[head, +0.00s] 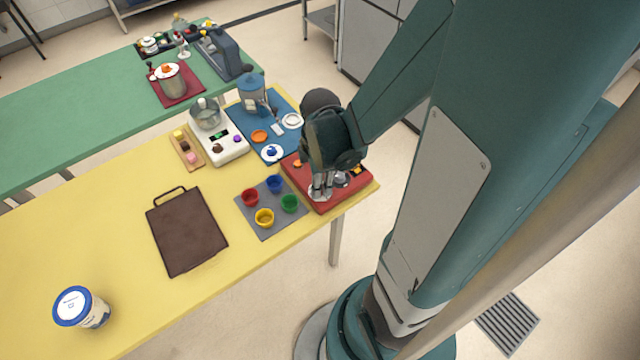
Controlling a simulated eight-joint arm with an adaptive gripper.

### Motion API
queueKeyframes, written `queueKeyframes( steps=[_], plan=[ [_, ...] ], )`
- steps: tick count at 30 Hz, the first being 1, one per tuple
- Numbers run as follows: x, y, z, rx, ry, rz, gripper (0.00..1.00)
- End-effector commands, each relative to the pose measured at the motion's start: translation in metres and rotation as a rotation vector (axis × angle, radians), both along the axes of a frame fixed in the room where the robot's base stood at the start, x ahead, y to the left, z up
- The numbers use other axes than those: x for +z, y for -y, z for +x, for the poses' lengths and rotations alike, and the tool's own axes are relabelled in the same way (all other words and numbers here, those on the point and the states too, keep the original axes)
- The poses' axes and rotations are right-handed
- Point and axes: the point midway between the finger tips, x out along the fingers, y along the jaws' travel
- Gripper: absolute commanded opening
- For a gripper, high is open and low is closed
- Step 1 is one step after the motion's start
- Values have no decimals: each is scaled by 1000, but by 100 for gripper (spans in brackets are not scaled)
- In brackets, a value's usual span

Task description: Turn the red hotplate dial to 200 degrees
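The red hotplate (350,191) sits at the right end of the yellow table. My gripper (321,190) points down over the hotplate, with its silvery fingertips low at the front part of its top. A small grey round part (340,179) shows just right of the fingertips. I cannot tell whether it is the dial. Small orange-yellow spots show on the hotplate's top at its left and right sides. My arm and gripper hide much of the top. The dial's setting and any reading are too small or hidden. I cannot tell whether the fingers are open or shut.
Left of the hotplate, a grey mat (262,228) holds several coloured cups. A blue mat (268,150) with dishes and a white scale (232,149) with a metal bowl stand behind. A brown board (187,232) and a white-blue tub (82,308) lie further left.

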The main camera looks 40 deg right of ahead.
Motion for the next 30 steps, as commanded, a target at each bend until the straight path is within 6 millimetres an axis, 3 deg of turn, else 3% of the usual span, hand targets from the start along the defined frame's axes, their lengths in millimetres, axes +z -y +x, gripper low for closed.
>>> queueKeyframes(
  steps=[14,30],
  plan=[
    [-1,0,0,-83,-1,0,7],
    [-1,0,-1,-508,-1,0,7]
  ],
)
